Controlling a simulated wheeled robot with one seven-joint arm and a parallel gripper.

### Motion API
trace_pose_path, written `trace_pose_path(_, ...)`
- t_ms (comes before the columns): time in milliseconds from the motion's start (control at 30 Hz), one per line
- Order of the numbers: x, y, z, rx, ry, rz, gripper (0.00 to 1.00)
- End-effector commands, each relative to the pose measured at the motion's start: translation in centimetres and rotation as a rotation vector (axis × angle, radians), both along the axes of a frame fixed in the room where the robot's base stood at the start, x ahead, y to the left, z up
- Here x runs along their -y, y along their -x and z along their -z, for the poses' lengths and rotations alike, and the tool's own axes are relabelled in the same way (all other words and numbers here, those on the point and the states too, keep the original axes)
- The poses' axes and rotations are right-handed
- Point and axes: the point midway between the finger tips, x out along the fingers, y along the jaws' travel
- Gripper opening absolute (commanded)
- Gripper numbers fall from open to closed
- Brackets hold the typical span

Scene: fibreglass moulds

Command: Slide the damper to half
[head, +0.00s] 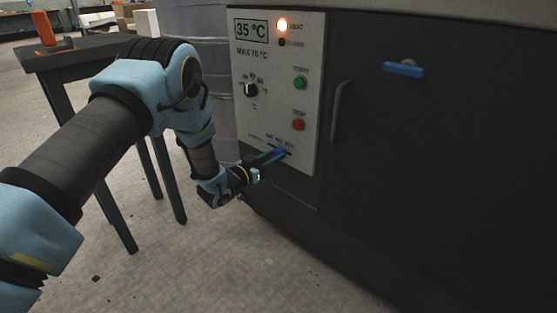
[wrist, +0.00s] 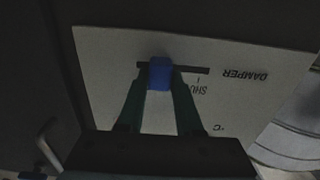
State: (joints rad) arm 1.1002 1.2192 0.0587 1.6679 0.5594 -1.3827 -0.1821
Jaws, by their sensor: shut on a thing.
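The damper is a blue slider knob (wrist: 159,73) in a dark horizontal slot (wrist: 196,69) on the pale control panel (head: 308,60). In the wrist view the panel is upside down, with DAMPER printed right of the slot. My gripper (wrist: 159,84) is shut on the knob, one finger on each side. The knob sits left of the slot's middle in that view, on the side away from the partly visible SHUT label. The fingers hide the other scale marks. In the head view my gripper (head: 282,152) reaches the panel's lower edge.
A door handle (head: 338,110) stands out to the right. A dark table (head: 70,60) stands left.

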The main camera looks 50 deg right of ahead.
Motion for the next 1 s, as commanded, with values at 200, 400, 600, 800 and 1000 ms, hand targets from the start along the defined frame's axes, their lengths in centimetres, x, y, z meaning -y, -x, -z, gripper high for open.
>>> trace_pose_path(200, 0.06, -2.05, 0.01, 0.000, 0.000, -0.002, 0.00)
trace_pose_path(400, 0.06, -1.98, 0.01, 0.001, 0.000, -0.002, 0.37)
trace_pose_path(600, 0.06, -1.96, 0.00, 0.001, 0.000, -0.001, 0.59)
trace_pose_path(800, 0.07, -1.94, 0.00, 0.001, 0.000, -0.001, 0.65)
trace_pose_path(1000, -0.53, -2.04, -0.02, 0.000, -0.002, -0.002, 0.65)
